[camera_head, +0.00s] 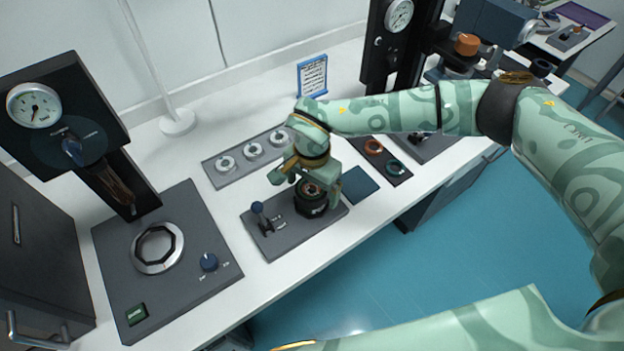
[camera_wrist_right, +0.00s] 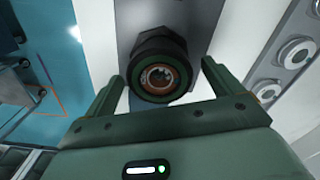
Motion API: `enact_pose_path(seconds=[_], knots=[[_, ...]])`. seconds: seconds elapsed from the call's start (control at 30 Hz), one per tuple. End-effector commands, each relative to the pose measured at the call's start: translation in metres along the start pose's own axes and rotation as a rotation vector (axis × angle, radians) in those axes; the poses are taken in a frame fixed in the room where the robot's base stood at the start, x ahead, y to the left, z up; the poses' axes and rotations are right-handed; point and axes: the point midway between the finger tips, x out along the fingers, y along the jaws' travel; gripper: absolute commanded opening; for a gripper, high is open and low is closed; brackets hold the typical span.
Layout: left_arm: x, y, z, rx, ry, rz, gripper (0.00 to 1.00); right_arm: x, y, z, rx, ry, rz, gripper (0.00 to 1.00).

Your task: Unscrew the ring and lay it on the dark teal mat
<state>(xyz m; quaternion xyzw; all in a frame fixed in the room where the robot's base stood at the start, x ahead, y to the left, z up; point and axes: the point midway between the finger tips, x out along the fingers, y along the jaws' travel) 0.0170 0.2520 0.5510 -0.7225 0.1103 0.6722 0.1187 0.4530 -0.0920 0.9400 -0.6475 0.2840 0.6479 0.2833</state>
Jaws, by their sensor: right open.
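A dark round holder (camera_head: 311,205) stands upright on a grey base plate (camera_head: 330,217) on the white bench. In the right wrist view a dark green ring (camera_wrist_right: 138,82) sits on top of the holder, around a copper-coloured centre. My right gripper (camera_head: 305,183) points down over the holder, its fingers on either side of the ring. In the wrist view its open fingers (camera_wrist_right: 164,76) stand apart from the ring with gaps on both sides. The dark teal mat (camera_head: 359,185) lies bare just right of the base plate. My left gripper is out of view.
A grey tray (camera_head: 213,174) with three silver rings lies behind. A dark tray holds an orange ring (camera_head: 373,146) and a teal ring (camera_head: 396,167). A sign (camera_head: 312,76) stands behind.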

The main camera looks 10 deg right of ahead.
Motion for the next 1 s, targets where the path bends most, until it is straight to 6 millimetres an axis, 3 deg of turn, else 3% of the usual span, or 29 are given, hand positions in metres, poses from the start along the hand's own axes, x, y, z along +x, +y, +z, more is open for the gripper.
enact_pose_path(seconds=[0.13, 0.3, 0.47, 0.57, 1.0], knots=[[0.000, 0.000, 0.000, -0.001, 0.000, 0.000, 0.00, 0.000, 0.000, 0.000, 0.000, 0.000, 0.000, 0.92], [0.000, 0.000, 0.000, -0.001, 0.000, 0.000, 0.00, -0.001, 0.000, 0.000, 0.000, 0.000, 0.000, 0.44], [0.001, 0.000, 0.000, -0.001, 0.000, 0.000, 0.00, -0.001, 0.000, 0.000, -0.027, 0.000, 0.000, 0.43], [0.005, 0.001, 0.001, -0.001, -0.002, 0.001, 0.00, 0.000, -0.001, -0.001, -0.188, 0.002, -0.001, 0.43], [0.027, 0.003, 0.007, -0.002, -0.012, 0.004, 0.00, 0.000, 0.000, -0.001, -1.289, 0.001, 0.003, 0.43]])
